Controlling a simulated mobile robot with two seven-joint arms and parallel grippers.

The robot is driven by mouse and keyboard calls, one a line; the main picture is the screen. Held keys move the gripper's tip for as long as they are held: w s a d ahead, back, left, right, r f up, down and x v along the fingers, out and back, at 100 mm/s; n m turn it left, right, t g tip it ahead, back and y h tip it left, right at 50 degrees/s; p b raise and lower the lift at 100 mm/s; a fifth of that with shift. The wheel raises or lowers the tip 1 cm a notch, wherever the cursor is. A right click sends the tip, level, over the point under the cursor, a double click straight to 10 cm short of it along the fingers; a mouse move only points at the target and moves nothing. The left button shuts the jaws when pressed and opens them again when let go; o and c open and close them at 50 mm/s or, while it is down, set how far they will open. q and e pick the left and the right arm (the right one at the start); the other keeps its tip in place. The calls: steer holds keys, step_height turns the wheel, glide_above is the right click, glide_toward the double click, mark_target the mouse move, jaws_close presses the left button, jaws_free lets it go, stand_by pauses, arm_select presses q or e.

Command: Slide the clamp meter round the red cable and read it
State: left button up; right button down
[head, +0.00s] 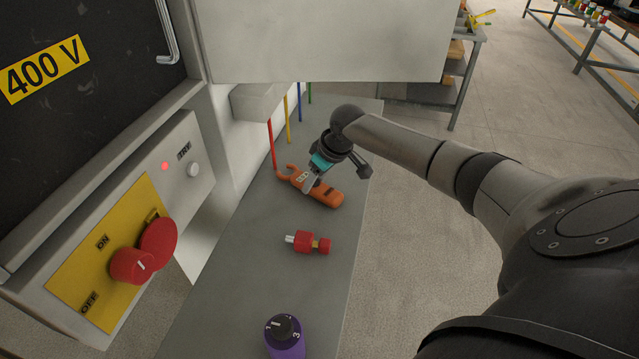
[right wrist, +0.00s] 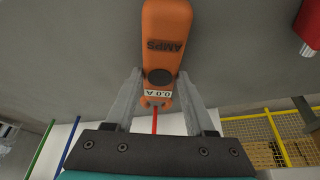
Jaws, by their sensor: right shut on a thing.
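The orange clamp meter (head: 326,195) is above or on the grey bench, its hooked jaw end pointing left toward the red cable (head: 271,145). My right gripper (head: 308,184) is shut on the meter's body. In the right wrist view the meter (right wrist: 165,28) sits between both fingers, and its display reads 0.0 A. The red cable (right wrist: 155,122) meets the picture just beyond the jaw. The jaw end is close to the cable; I cannot tell whether it is around it. My left gripper is out of view.
Yellow (head: 287,120), blue (head: 299,102) and green (head: 309,92) cables hang behind the red one. The yellow switch panel (head: 80,270) is at left.

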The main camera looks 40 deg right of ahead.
mark_target(299, 175)
steer(key=shift+w+a+r+b, duration=0.1)
steer(key=shift+w+a+b, duration=0.1)
steer(key=shift+w+b, duration=0.45)
steer(key=shift+w+a+f+b, duration=0.15)
steer(key=shift+w+b, duration=0.2)
steer(key=shift+w, duration=0.5)
steer(key=shift+w+a+r+b, duration=0.2)
steer(key=shift+w+b, duration=0.3)
steer(key=shift+w, duration=0.25)
steer(key=shift+c, duration=0.9)
jaws_free()
steer(key=shift+s+r, duration=0.15)
steer(key=shift+r, duration=0.1)
steer(key=p+v, duration=0.1)
steer(key=v, duration=0.1)
steer(key=shift+s+r, duration=0.1)
steer(key=shift+r, duration=0.25)
steer(key=s+d, duration=0.1)
steer(key=s, duration=0.3)
steer(key=s+p, duration=0.1)
steer(key=s, duration=0.2)
steer(key=s+d+p, duration=0.1)
steer(key=s, duration=0.3)
steer(key=shift+s+d+f, duration=0.2)
steer(key=shift+s+d, duration=0.1)
steer(key=shift+d, duration=0.05)
